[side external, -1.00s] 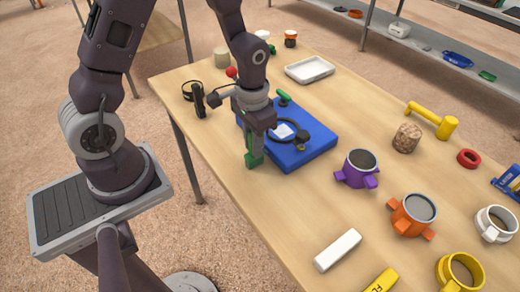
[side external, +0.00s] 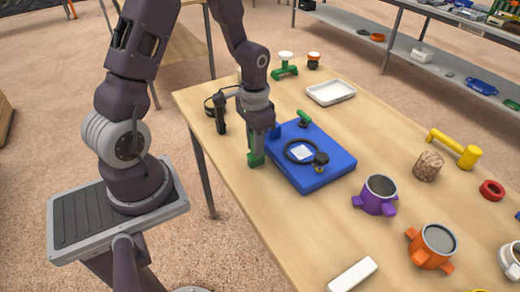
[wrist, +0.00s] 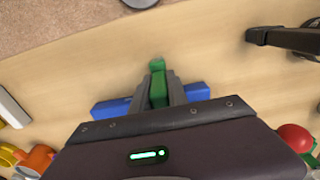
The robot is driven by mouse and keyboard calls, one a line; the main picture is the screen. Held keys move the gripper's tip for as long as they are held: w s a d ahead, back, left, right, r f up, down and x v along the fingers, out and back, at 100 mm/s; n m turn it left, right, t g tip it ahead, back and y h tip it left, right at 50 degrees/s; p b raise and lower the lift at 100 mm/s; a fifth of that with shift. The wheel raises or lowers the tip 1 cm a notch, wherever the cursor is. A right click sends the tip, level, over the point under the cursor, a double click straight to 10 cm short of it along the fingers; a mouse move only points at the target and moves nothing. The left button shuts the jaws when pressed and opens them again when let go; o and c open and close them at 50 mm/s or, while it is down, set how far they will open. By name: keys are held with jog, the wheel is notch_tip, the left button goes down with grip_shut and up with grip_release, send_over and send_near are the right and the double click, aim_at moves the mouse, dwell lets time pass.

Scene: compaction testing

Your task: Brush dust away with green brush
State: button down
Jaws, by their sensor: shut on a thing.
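My gripper (side external: 256,148) is shut on the green brush, which hangs down from the fingers. The brush (side external: 256,160) shows below the fingers in the side view, and as a green block (wrist: 157,78) between them in the wrist view. It is close to the left edge of a blue base (side external: 318,183); I cannot tell whether it touches the base or table. Blue also shows either side of my fingers in the wrist view. No dust can be made out.
A black-handled thing (side external: 221,120) stands left of my gripper. A purple mould (side external: 379,190), an orange mould (side external: 433,243) and a white block (side external: 353,275) lie to the right and front. A white tray (side external: 331,93) sits behind. Bare table lies in front of the blue base.

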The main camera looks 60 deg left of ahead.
jog(key=shift+a, duration=0.25)
notch_tip(320, 180, up, 7)
jog(key=shift+r, duration=0.1)
jog(key=shift+d, duration=0.1)
dwell(0.6)
